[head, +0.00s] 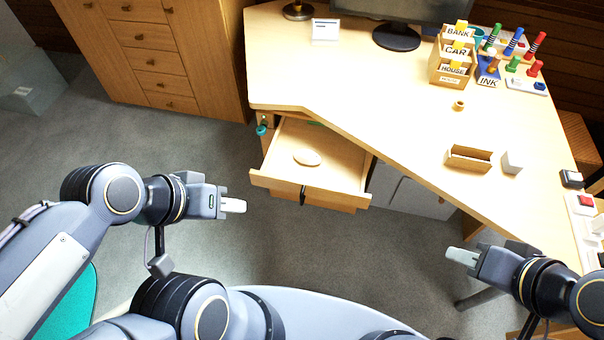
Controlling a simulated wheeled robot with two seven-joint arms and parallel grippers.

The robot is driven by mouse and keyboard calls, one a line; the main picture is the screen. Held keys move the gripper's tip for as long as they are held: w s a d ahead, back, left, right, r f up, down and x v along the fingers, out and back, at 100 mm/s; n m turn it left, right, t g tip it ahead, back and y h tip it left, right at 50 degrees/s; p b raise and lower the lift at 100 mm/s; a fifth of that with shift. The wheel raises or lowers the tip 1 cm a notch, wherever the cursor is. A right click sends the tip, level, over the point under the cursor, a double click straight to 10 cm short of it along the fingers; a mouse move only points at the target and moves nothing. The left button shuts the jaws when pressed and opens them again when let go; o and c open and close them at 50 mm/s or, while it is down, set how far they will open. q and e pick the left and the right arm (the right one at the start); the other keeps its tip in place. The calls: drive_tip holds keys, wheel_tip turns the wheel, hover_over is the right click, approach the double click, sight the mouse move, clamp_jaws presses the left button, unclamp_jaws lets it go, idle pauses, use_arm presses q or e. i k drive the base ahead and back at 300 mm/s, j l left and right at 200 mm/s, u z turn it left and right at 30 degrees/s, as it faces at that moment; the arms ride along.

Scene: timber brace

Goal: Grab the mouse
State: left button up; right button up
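A pale oval object that looks like the mouse (307,157) lies in the open desk drawer (347,190), toward its left back part. My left gripper (234,205) is to the left of the drawer and in front of it, apart from the mouse. My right gripper (461,257) is over the floor by the desk's front edge, far to the right of the drawer. Each gripper shows only as one pale fingertip block, so I cannot tell whether its fingers are apart. Nothing is seen in either gripper.
The wooden desk (400,110) carries a monitor (396,35), a labelled wooden organizer (453,62), a small open wooden box (469,158) and a white block (512,162). A wooden cabinet (150,50) stands at the back left. Clear floor lies between my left gripper and the drawer.

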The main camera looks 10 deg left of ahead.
sight(307, 157)
drive_tip(key=i+l+u, duration=0.3)
drive_tip(key=i+l, duration=0.15)
drive_tip(key=l, duration=0.15)
drive_tip(key=i+l+u, duration=0.1)
drive_tip(key=l, duration=0.25)
drive_tip(key=i+u, duration=0.1)
drive_tip(key=u, duration=1.75)
